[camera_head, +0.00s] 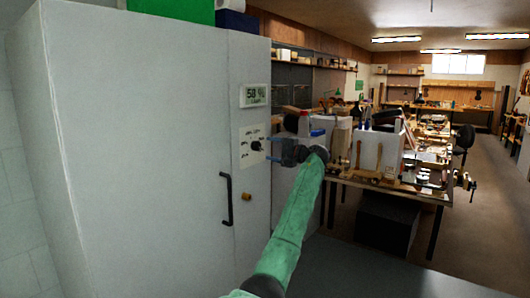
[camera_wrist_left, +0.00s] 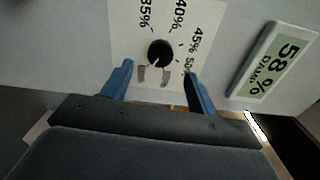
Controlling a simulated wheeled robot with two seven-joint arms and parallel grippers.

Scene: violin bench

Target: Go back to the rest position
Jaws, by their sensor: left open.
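My left gripper (camera_head: 272,148) is in front of the grey cabinet (camera_head: 130,150), its arm coming up from the bottom of the head view. Its blue fingers are open and empty, and in the left wrist view the gripper (camera_wrist_left: 160,80) has a finger on each side below the black knob (camera_wrist_left: 161,53). The fingers look apart from the knob. The knob sits on a white dial plate (camera_wrist_left: 190,20) marked 35% to 50%; it also shows in the head view (camera_head: 256,145). The display (camera_wrist_left: 275,62) beside it reads 58 % DAMP. My right gripper is in neither view.
A black handle (camera_head: 226,200) is on the cabinet door below the dial. A green box (camera_head: 170,10) is on top of the cabinet. A cluttered workbench (camera_head: 400,185) stands to the right behind my left arm. Open floor (camera_head: 490,240) lies at the far right.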

